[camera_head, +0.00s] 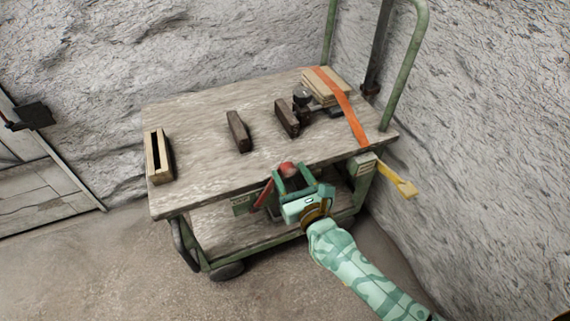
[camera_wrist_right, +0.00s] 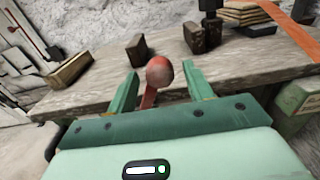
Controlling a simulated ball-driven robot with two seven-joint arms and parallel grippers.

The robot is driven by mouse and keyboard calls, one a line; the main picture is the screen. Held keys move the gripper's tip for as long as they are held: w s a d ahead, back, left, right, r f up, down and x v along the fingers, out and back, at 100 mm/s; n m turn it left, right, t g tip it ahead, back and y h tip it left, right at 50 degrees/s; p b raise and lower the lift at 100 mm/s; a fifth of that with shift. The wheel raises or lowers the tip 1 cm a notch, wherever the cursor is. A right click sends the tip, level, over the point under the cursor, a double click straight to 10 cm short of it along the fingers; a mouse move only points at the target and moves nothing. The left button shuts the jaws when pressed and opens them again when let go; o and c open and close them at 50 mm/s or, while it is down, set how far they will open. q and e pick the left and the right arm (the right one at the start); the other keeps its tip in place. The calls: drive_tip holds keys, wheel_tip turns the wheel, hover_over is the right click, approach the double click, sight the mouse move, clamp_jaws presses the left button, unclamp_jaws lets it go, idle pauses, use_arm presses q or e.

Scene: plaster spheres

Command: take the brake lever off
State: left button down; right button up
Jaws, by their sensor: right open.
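A red lever with a round red knob (camera_head: 288,169) stands at the front edge of the cart (camera_head: 200,118); I take it for the brake lever. In the right wrist view the knob (camera_wrist_right: 159,71) sits between my fingertips, with part of its red shaft below; the gripper body hides the rest. My right gripper (camera_head: 291,175) is open, its fingers on either side of the knob with visible gaps in the wrist view. A red bar (camera_head: 264,194) shows left of the gripper; I cannot tell if it joins the lever. My left gripper is not in view.
Two dark blocks (camera_head: 239,131) (camera_head: 287,119), a slotted wooden block (camera_head: 159,158) and strapped boards (camera_head: 325,85) are on the cart top. A yellow handle (camera_head: 398,182) sticks out at the cart's right. Rough walls stand behind and right; the front floor is clear.

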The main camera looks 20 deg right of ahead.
sight(285, 164)
drive_tip(key=w, duration=0.2)
drive_tip(key=shift+w+f, duration=0.1)
drive_tip(key=shift+w, duration=0.8)
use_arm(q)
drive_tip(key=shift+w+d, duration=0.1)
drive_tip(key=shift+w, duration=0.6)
use_arm(e)
drive_tip(key=shift+a, duration=0.1)
clamp_jaws()
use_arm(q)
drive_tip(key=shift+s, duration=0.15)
